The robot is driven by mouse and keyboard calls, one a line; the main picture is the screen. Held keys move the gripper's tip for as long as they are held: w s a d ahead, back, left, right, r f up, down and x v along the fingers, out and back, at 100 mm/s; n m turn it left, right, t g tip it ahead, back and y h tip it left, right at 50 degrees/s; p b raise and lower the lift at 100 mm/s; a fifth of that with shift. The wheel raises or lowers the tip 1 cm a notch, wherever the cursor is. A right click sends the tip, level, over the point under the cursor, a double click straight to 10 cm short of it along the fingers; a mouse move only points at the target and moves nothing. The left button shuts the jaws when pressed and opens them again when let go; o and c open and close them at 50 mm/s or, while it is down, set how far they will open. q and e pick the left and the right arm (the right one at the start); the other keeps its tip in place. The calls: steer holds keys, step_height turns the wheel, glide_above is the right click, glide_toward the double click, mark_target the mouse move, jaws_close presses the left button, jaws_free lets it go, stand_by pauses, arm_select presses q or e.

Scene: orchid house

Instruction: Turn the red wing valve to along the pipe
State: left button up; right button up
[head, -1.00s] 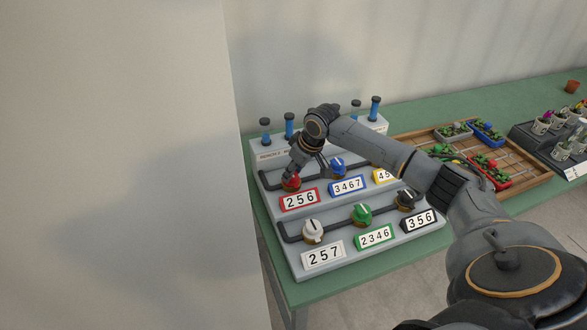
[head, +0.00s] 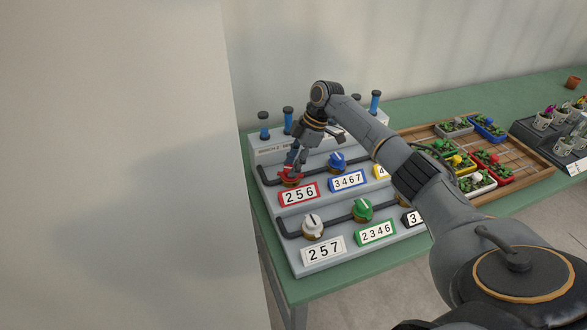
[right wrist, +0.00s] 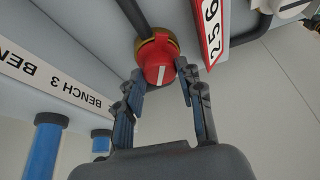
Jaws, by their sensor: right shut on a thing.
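The red wing valve (head: 290,181) sits at the upper left of the sloped grey panel (head: 333,222), above the red-framed label 256. My right gripper (head: 292,170) reaches down to it from above. In the right wrist view the red valve (right wrist: 160,70) shows a white mark on its face, and my right gripper (right wrist: 162,76) has a finger on each side of it, shut on it. The dark pipe (right wrist: 134,14) runs into the valve's brass base. The fingers partly cover the valve in the head view, and its exact angle to the pipe is hard to tell. My left gripper is out of view.
A blue valve (head: 337,161) is close to the right of the red one. White (head: 313,226) and green (head: 362,209) valves are in the lower row. Blue-bodied, dark-capped cylinders (head: 264,126) stand behind. A wooden plant tray (head: 525,170) lies to the right on the green table.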

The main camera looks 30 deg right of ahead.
steer(key=n+b, duration=0.1)
steer(key=n, duration=0.1)
steer(key=n+g+b, duration=0.1)
steer(key=n+b, duration=0.1)
steer(key=shift+w+f+g, duration=0.15)
steer(key=shift+w+g, duration=0.05)
steer(key=shift+g, duration=0.1)
steer(key=shift+n+g+b, duration=0.4)
steer(key=shift+n+b, duration=0.45)
steer(key=shift+n, duration=0.05)
steer(key=o, duration=1.1)
steer(key=shift+o, duration=0.2)
steer(key=shift+r, duration=0.2)
steer(key=v, duration=0.7)
steer(key=shift+r, duration=0.15)
steer(key=shift+d, duration=0.1)
